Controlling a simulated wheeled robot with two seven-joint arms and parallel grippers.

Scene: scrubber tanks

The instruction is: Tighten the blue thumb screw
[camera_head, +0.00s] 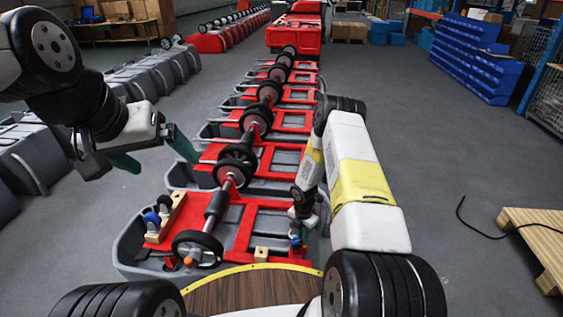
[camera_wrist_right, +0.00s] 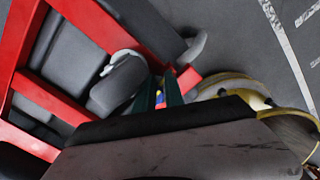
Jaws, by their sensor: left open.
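The blue thumb screw (camera_head: 296,243) shows as a small blue spot at the right side of the nearest red-framed tank. My right gripper (camera_head: 299,236) points down over it. In the right wrist view the teal fingers (camera_wrist_right: 164,92) are close together, with a small blue, yellow and red piece (camera_wrist_right: 160,100) between them; the fingers hide most of it. My left gripper (camera_head: 152,156) is open and empty, its teal fingers spread above the floor and tanks at the left, well apart from the screw.
The nearest tank frame (camera_head: 240,233) carries a black wheel (camera_head: 197,249), a wooden block (camera_head: 166,217) with blue-hubbed parts, and a small wooden block (camera_head: 261,254). A row of similar tanks runs back. A wooden pallet (camera_head: 535,240) and black cable lie at right; floor between is clear.

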